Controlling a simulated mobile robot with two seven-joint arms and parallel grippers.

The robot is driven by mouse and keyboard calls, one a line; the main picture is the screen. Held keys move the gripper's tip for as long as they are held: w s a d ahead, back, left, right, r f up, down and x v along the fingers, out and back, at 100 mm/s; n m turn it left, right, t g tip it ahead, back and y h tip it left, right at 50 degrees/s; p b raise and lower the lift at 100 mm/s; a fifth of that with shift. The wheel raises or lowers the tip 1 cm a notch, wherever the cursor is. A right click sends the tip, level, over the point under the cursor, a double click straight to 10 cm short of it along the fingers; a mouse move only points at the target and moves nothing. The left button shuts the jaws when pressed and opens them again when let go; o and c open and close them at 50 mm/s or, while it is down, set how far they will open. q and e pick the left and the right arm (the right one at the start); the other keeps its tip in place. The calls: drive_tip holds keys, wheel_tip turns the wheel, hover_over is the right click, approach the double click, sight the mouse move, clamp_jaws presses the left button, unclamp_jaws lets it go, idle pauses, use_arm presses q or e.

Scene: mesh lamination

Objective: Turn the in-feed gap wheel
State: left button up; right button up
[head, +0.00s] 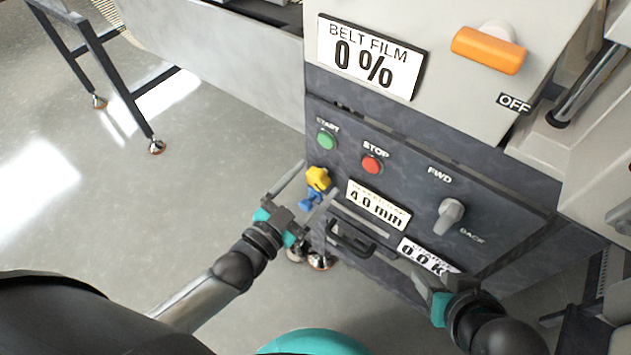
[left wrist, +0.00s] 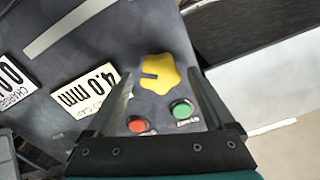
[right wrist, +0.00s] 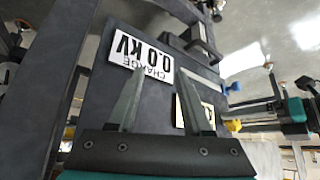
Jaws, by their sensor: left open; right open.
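The yellow lobed gap wheel (head: 318,178) is on the dark panel, below the green START button and left of the gap readout (head: 378,205) showing 4.0 mm. The left wrist view shows the wheel (left wrist: 160,73) with a dark notch in its rim. My left gripper (head: 319,182) is open, its fingers on either side of the wheel; I cannot tell whether they touch it. My right gripper (head: 437,277) is open and empty in front of the lower panel, by the charge readout (right wrist: 143,62) showing 0.0 kV.
A blue part (head: 310,201) sits just below the wheel. The red STOP button (head: 372,165), the grey FWD/BACK switch (head: 451,213) and a black handle (head: 350,240) are nearby. Above are an orange OFF switch (head: 488,50) and a 0 % BELT FILM sign (head: 369,56).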

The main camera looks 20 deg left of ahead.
use_arm(q)
drive_tip(key=shift+w+d, duration=0.2)
drive_tip(key=shift+w, duration=0.35)
drive_tip(key=c, duration=1.4)
